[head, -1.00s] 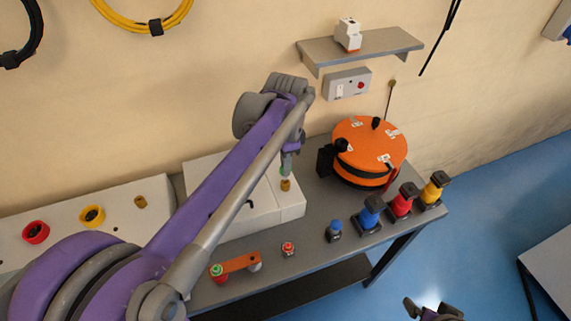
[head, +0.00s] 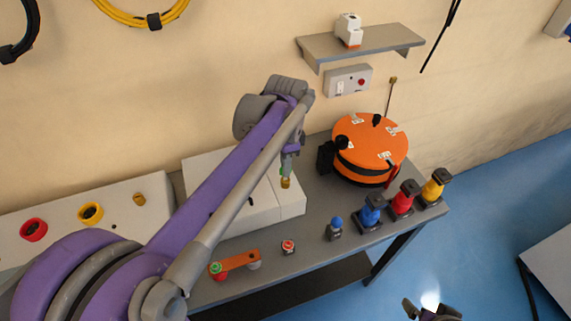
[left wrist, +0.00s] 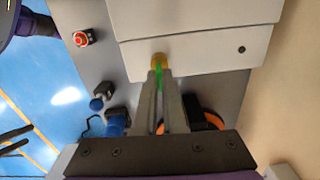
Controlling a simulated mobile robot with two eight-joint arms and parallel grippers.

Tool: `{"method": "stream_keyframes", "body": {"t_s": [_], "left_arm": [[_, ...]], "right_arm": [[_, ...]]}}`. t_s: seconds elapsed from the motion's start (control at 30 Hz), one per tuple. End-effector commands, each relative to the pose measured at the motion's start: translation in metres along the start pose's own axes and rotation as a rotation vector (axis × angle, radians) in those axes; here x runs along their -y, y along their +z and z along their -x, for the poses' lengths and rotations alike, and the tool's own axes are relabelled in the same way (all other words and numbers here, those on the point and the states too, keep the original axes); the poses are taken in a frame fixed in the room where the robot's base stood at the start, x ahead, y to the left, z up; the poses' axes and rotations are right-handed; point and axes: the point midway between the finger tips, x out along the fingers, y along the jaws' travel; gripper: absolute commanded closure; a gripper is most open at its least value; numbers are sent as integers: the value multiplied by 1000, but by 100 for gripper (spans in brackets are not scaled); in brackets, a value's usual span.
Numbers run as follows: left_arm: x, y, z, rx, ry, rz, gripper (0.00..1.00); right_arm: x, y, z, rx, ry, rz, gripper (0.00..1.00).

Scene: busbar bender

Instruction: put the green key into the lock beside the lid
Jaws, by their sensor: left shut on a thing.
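My left gripper (head: 289,163) is shut on the green key (left wrist: 159,76), which points down between the fingertips. The key's tip is at the small brass lock (head: 286,183) on the white box (head: 262,210). The lock (left wrist: 158,60) also shows in the left wrist view, right at the key's end. I cannot tell how deep the key sits in it, as the fingers hide part of it. My right gripper (head: 432,309) shows at the bottom edge, apart from the bench, with its fingers spread and empty.
An orange round drum (head: 369,148) stands right of the box. Blue (head: 371,211), red (head: 403,197) and yellow (head: 435,186) handled pieces stand at the bench's right end. A red button (head: 288,246) and an orange bar (head: 236,261) lie in front.

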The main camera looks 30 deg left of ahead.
Motion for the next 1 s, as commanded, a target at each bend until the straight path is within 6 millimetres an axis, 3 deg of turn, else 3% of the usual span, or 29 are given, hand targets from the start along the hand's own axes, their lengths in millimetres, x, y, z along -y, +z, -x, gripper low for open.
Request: {"method": "stream_keyframes", "body": {"t_s": [0.67, 0.9, 1.0], "left_arm": [[-1, 0, -18, 0, 1, 0, 100], [0, 0, -17, 0, 0, 0, 58], [0, 0, -17, 0, 0, 0, 58]], "right_arm": [[0, 10, -9, 8, 0, 0, 5], [0, 9, -9, 8, 0, 0, 5], [0, 9, -9, 8, 0, 0, 5]]}}
